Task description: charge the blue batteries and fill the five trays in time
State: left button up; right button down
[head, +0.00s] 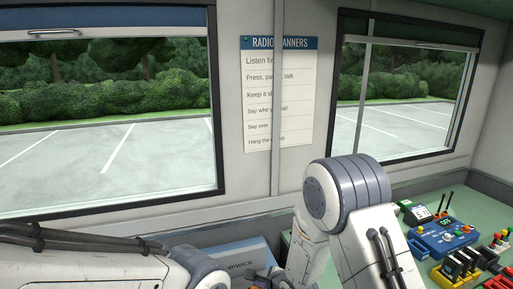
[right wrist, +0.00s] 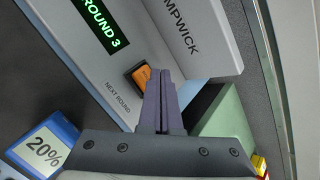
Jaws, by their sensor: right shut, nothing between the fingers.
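In the right wrist view my right gripper (right wrist: 164,75) is shut and empty. Its fingertips overlap the front of a grey console (right wrist: 200,40) with a green ROUND 3 display (right wrist: 101,22). They are right beside an orange button (right wrist: 141,75) above the words NEXT ROUND; I cannot tell whether they touch it. A blue block with a 20% screen (right wrist: 43,150) is at the lower left; whether it is a battery is unclear. The console also shows low in the head view (head: 240,258). My left arm crosses the lower left there, its gripper out of view. No trays can be made out.
On the green bench at the right of the head view are a blue device with a screen (head: 436,240), a smaller screened unit (head: 418,212) and several black-and-yellow items (head: 462,265). A RADIO MANNERS poster (head: 262,95) hangs between two windows.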

notch_tip(320, 180, up, 6)
jog(key=p, duration=0.5)
dwell(0.5)
